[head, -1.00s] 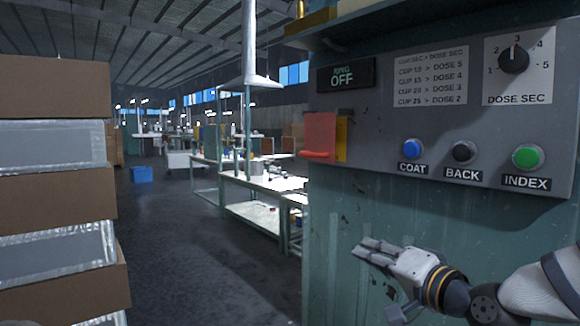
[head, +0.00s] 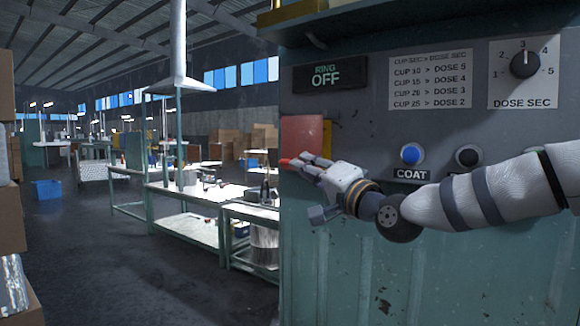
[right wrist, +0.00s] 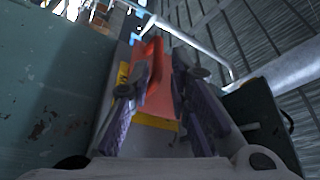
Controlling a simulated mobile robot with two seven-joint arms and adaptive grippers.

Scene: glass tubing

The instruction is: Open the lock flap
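The lock flap is a red plate (head: 303,133) beside a yellow strip (head: 327,136) on the left edge of the grey control panel. Its red lower lip is partly hidden by my right gripper (head: 303,164), which reaches left in front of it. In the right wrist view the red flap (right wrist: 158,90) shows between the two fingers of my right gripper (right wrist: 160,75). The fingers stand apart on either side of it; I cannot tell whether they touch it. My left gripper is not in view.
The panel carries a RING OFF display (head: 328,75), a dose dial (head: 525,64) and a blue COAT button (head: 411,153). My right arm covers part of the BACK and INDEX buttons. Stacked boxes (head: 10,215) stand at far left.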

